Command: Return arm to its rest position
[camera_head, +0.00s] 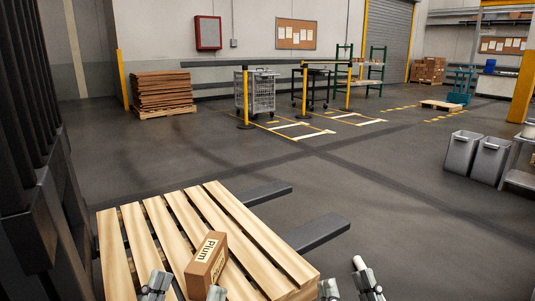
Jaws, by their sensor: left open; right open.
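A brown cardboard box labelled "Plum" (207,262) stands on a wooden slatted pallet (168,233) at the lower left. My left gripper (186,290) is at the bottom edge of the view, its fingers apart, one to the left of the box's near end and one overlapping its lower right in the picture. I cannot tell whether it touches the box. My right gripper (346,287) is open, with nothing seen between its fingers, just right of the pallet's near right corner. Most of both arms is out of view.
Dark forks (318,232) stick out from under the pallet's right side. A dark upright frame (25,200) stands at the left. Grey bins (461,152) and a metal cart (521,165) are at the right. Open floor (400,215) lies between; racks and a stacked pallet (162,92) are far back.

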